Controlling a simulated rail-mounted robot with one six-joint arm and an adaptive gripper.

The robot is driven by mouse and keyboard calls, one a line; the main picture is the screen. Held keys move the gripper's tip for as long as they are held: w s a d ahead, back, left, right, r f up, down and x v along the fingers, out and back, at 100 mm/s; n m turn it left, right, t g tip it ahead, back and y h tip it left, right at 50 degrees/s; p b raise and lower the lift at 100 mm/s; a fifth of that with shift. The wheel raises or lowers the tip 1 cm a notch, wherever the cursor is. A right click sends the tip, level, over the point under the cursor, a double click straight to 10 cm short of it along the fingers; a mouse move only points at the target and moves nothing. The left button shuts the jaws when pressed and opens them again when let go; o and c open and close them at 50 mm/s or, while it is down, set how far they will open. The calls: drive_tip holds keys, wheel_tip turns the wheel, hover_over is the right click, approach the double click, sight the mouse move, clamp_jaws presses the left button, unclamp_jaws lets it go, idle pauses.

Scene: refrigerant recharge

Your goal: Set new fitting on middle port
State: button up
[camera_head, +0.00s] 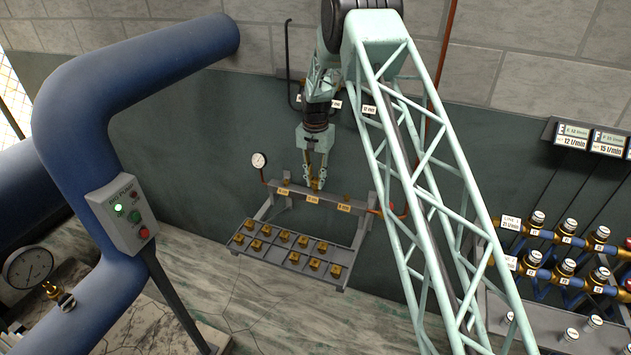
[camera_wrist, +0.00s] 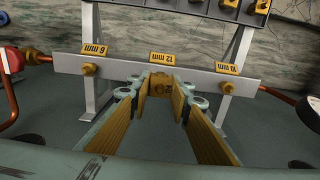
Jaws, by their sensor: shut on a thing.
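A grey rail (camera_head: 327,195) carries three yellow-labelled ports in a row. In the wrist view the labels are upside down, and the rail (camera_wrist: 120,70) runs across the picture. The left port (camera_wrist: 89,69) and right port (camera_wrist: 227,87) there show brass ends. The middle label (camera_wrist: 161,57) sits above my fingertips. My gripper (camera_head: 317,181) points down at the rail's middle. Its fingers are shut on a small brass fitting (camera_wrist: 160,88), directly at the middle port. The fingers hide most of that port, so I cannot tell whether the fitting touches or sits on it.
A tray (camera_head: 240,252) with several brass fittings stands in front of the rail. A round gauge (camera_head: 259,160) and copper pipe join the rail's left end. A red valve handle (camera_wrist: 12,60) is at the opposite end. Blue piping and a control box (camera_head: 123,213) stand at left.

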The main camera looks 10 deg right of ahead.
drive_tip(key=shift+f, duration=0.35)
drive_tip(key=o, duration=1)
drive_tip(key=shift+c, duration=0.2)
drive_tip(key=shift+r, duration=0.1)
wheel_tip(320, 180, up, 12)
drive_tip(key=shift+f, duration=0.15)
drive_tip(key=shift+r, duration=0.25)
idle(0.3)
drive_tip(key=shift+r+p, duration=0.95)
drive_tip(key=shift+r, duration=1.9)
